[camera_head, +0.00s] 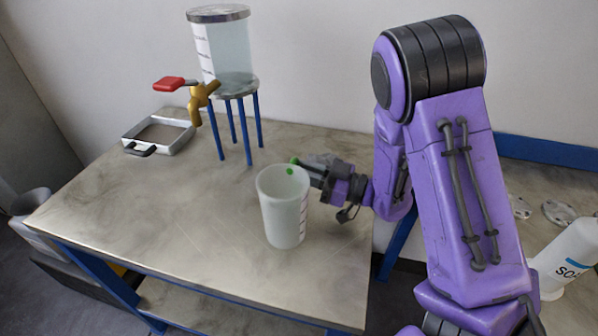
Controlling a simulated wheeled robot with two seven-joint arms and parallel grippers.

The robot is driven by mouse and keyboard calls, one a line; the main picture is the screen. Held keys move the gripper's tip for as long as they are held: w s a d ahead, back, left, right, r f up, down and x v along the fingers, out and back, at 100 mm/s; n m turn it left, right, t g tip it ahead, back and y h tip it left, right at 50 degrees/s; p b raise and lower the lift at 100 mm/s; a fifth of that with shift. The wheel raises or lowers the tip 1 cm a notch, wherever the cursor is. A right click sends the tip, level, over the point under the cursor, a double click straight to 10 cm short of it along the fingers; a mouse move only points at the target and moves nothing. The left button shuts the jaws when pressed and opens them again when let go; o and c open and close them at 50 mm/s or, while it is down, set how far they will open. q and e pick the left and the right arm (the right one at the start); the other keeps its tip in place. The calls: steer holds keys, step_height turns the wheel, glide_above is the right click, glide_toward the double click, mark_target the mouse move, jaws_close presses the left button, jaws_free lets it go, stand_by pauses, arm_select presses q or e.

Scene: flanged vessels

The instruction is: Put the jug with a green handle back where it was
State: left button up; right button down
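The jug (283,212) is a translucent white vessel with a measuring scale on its side. It is upright over the right part of the metal table (190,225); I cannot tell whether its base touches the tabletop. Bits of its green handle (294,161) show at the far right of its rim, the rest hidden by my gripper and the jug wall. My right gripper (309,169) is at the handle, its dark fingers appearing closed around it. My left gripper is not in view.
A clear tank (222,50) with a brass tap (203,97) and red lever stands on blue legs at the back. A shallow tray (160,135) lies left of it. A white bottle (567,258) and metal discs (558,212) are at right. The table's front left is clear.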

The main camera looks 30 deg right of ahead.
steer(key=shift+f, duration=0.25)
steer(key=c, duration=1)
jaws_free()
steer(key=shift+s+a, duration=0.1)
steer(key=shift+f, duration=0.1)
